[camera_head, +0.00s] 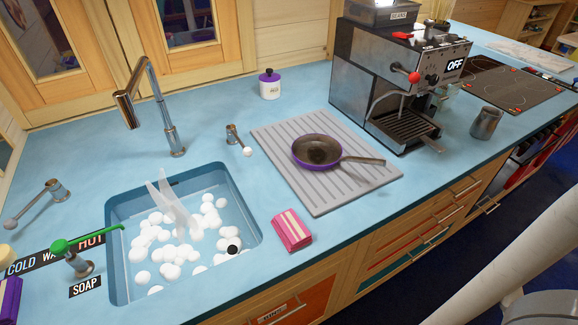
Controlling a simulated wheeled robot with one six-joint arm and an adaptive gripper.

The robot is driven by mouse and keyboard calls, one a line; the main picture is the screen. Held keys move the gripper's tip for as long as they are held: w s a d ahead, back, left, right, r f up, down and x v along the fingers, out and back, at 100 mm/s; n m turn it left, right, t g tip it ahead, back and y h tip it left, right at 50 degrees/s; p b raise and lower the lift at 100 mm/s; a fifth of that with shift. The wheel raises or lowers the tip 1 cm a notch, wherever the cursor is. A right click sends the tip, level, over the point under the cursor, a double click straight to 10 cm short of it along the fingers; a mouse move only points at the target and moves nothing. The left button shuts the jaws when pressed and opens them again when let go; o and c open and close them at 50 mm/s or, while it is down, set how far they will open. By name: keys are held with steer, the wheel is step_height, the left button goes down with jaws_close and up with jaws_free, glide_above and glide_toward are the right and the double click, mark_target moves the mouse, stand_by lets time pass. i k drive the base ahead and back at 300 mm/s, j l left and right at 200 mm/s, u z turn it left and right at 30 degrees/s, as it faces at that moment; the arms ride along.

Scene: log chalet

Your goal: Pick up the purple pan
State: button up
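The purple pan (318,152) sits on a grey ribbed draining mat on the blue counter. It has a purple rim, a dark brownish inside and a dark handle (363,160) that points right, towards the front edge of the mat. Nothing covers the pan. My gripper is not in view. A pale rounded link of my arm shows at the lower right, well apart from the pan.
The grey mat (300,190) lies between the sink (252,222), full of white bubbles, and the coffee machine (362,85). A pink striped sponge (291,231) lies near the front edge. A lidded white jar (269,84) stands behind. A metal jug (486,122) stands right.

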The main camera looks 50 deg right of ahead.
mark_target(314, 152)
steer(key=z, duration=0.9)
